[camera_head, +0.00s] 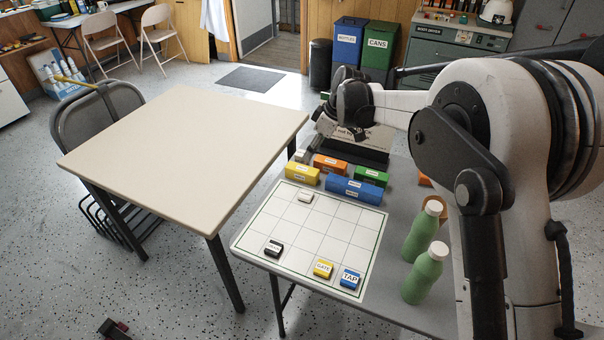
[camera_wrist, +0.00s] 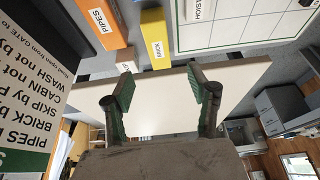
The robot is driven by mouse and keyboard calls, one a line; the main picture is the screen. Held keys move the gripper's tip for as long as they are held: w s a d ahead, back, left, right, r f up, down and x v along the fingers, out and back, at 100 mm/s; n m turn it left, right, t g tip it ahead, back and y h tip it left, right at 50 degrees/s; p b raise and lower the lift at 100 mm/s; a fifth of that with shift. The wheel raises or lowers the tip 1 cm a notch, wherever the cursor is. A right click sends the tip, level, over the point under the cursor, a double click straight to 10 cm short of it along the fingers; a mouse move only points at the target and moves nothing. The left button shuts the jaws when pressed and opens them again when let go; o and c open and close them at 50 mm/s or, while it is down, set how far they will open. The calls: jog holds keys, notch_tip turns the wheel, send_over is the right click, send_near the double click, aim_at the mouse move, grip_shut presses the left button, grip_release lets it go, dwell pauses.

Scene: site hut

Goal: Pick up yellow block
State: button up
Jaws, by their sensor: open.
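A long yellow block (camera_head: 302,174) labelled BRICK lies on the grey table, just behind the gridded white board. It also shows in the wrist view (camera_wrist: 156,36), at the top centre beyond my fingertips. A smaller yellow piece (camera_head: 323,269) with a white label sits in the board's front row. My gripper (camera_wrist: 158,88) is open and empty, its green-padded fingers wide apart. In the head view, my gripper is over the table's far left, behind the yellow BRICK block, partly hidden by the arm.
An orange PIPES block (camera_head: 330,164), a blue block (camera_head: 354,190) and a green block (camera_head: 370,176) crowd the yellow one. A sign (camera_wrist: 35,105) stands close at left in the wrist view. Green bottles (camera_head: 424,274) stand at the table's right. The beige table (camera_head: 190,150) is bare.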

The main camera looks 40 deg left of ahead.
aim_at(303, 168)
jog(key=x, duration=0.6)
jog(key=shift+w+b+x, duration=0.2)
jog(key=shift+b+x, duration=0.2)
jog(key=shift+x, duration=2.25)
jog(key=shift+d+f, duration=0.1)
jog(key=shift+d, duration=0.05)
jog(key=shift+f+b, duration=0.25)
jog(key=shift+b, duration=0.1)
jog(key=c, duration=1.3)
